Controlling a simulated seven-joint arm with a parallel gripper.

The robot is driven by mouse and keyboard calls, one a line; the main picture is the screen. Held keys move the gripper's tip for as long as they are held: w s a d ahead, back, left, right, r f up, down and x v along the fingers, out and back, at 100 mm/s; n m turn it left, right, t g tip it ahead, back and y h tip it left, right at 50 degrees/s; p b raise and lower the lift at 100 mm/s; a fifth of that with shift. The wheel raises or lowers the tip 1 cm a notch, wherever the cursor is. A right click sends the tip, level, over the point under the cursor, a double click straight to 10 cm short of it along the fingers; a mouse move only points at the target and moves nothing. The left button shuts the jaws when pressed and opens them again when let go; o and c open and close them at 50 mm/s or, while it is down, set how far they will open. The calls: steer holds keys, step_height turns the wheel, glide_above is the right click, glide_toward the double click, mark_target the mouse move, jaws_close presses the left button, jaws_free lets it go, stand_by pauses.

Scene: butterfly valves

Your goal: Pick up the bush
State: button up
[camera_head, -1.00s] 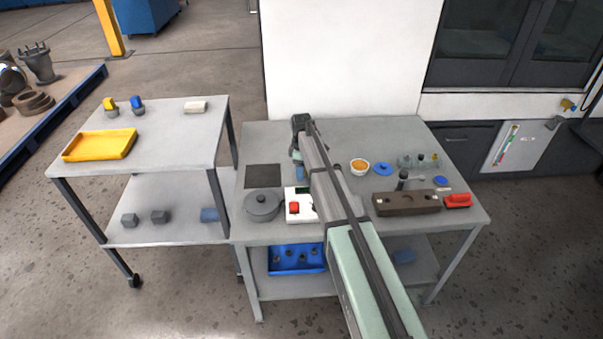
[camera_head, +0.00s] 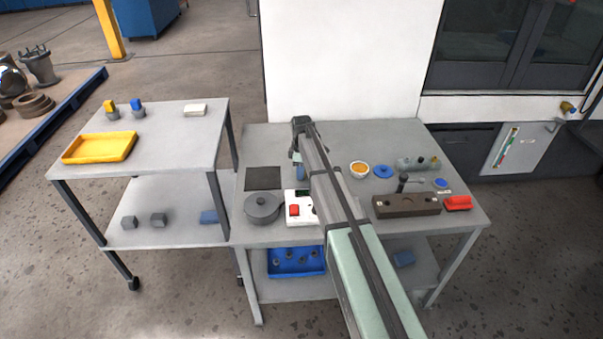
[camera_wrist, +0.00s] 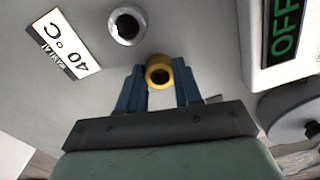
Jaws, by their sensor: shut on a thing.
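The bush is a short yellow ring (camera_wrist: 159,72) with a dark bore, seen end-on in the wrist view. It sits between the blue fingertips of my gripper (camera_wrist: 160,83), which are shut on it. In the head view my gripper (camera_head: 299,166) is over the left part of the main table, behind the white box, and my arm hides most of it. The bush cannot be made out there. I cannot tell whether it touches the surface below.
A silver ring (camera_wrist: 127,25) and a "40°C" label (camera_wrist: 63,44) lie near the bush. The white box (camera_head: 299,208) with an "OFF" display (camera_wrist: 285,25) is close by. A grey pot (camera_head: 262,209), dark mat (camera_head: 263,178) and brown block (camera_head: 405,206) share the table.

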step_height(320, 180, up, 10)
stand_by(0.5)
steer(key=shift+f, duration=0.1)
steer(key=o, duration=0.5)
steer(key=c, duration=0.3)
steer(key=shift+w+d+f, duration=0.15)
steer(key=shift+d, duration=5.6)
steer(key=shift+w+d+f, duration=0.1)
steer(key=shift+d+f, duration=0.05)
steer(key=shift+d, duration=5.6)
steer(key=shift+c, duration=0.2)
